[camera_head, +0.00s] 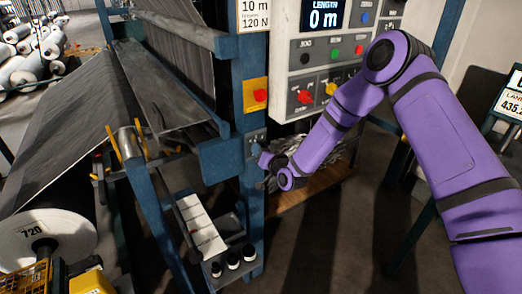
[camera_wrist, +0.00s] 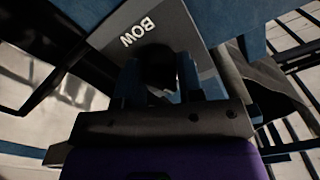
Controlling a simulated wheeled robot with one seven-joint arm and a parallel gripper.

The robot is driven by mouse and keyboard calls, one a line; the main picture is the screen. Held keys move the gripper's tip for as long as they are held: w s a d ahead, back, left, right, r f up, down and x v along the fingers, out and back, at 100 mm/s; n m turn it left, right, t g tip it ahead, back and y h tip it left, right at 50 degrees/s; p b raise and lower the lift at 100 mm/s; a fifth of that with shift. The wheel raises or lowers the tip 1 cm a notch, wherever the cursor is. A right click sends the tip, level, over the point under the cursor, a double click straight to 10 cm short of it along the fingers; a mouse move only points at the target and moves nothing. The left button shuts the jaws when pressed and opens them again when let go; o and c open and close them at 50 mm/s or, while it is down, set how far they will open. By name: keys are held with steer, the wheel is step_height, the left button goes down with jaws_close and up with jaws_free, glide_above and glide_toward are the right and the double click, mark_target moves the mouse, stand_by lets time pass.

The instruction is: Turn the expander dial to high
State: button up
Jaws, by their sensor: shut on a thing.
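In the wrist view, a dark round dial (camera_wrist: 157,64) sits on a grey plate (camera_wrist: 187,22) lettered BOW. The two blue fingers of my gripper (camera_wrist: 160,82) stand on either side of the dial, shut on it. The dial's pointer and any scale marks are hidden or too dark to read. In the head view, my gripper (camera_head: 263,160) is at the blue machine post (camera_head: 250,190), just below a small grey plate (camera_head: 257,137). The dial itself is hidden there.
Above right is a control panel (camera_head: 297,60) with a LENGTH display reading 0 m, buttons and red and yellow knobs. A yellow plate with a red knob (camera_head: 260,95) is on the post above my gripper. Grey web and a roll (camera_head: 45,240) lie left. Dark floor is open below right.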

steer(key=m, duration=0.6)
steer(key=shift+m, duration=0.3)
steer(key=m, duration=0.6)
steer(key=shift+m, duration=0.4)
steer(key=o, duration=0.9)
steer(key=shift+r, duration=0.1)
steer(key=shift+s, duration=0.1)
steer(key=v, duration=1)
steer(key=shift+s+d, duration=0.25)
steer(key=shift+d, duration=0.05)
